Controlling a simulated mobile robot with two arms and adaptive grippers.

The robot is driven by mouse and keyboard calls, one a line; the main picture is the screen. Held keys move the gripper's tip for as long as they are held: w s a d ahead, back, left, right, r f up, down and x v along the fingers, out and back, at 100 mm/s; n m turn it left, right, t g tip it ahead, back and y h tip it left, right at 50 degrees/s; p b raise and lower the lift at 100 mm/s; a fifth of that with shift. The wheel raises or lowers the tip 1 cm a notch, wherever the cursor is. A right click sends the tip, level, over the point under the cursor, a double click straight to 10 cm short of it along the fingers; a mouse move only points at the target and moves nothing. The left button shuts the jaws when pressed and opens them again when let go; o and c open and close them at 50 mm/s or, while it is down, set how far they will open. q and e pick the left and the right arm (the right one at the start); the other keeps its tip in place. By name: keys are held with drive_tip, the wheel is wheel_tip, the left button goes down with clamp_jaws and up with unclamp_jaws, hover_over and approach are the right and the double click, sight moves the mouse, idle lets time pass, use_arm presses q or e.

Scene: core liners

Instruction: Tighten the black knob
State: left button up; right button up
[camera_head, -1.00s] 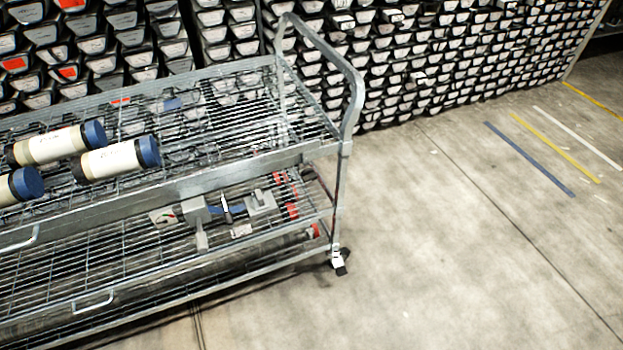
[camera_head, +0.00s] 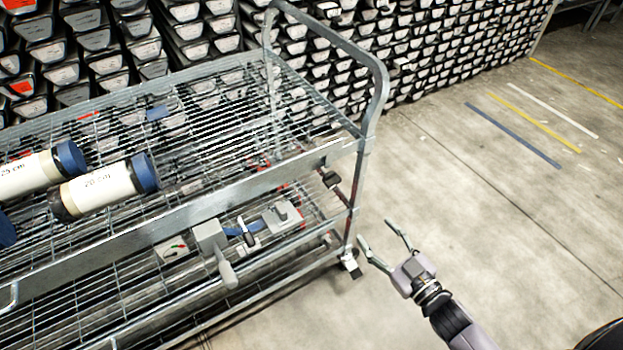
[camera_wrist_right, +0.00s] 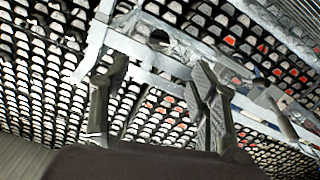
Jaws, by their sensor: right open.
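A small black knob (camera_head: 330,179) sits at the right end of the metal cart (camera_head: 190,213), just below the top shelf's corner. My right gripper (camera_head: 376,232) is open and empty. In the head view it shows to the lower right of the knob, beside the cart's corner post, with a clear gap between. In the right wrist view, the open fingers (camera_wrist_right: 160,78) point toward the cart's metal frame (camera_wrist_right: 155,55). A dark round shape there may be the knob, but I cannot tell. My left gripper is not in view.
White core tubes with blue caps (camera_head: 103,187) lie on the top shelf. A grey device with a lever (camera_head: 212,238) is mounted at the cart's front side. A curved handle (camera_head: 375,75) rises at the cart's right end. Stacked trays (camera_head: 440,45) line the back. Floor (camera_head: 480,220) is clear at right.

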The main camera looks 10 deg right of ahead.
drive_tip(key=r, duration=0.1)
approach(335, 183)
drive_tip(key=x, duration=1)
drive_tip(key=shift+w+f, duration=0.15)
drive_tip(key=shift+w, duration=0.1)
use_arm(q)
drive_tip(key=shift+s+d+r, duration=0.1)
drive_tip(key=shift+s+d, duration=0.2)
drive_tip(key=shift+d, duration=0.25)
use_arm(e)
drive_tip(key=shift+c, duration=0.5)
drive_tip(key=c, duration=1.1)
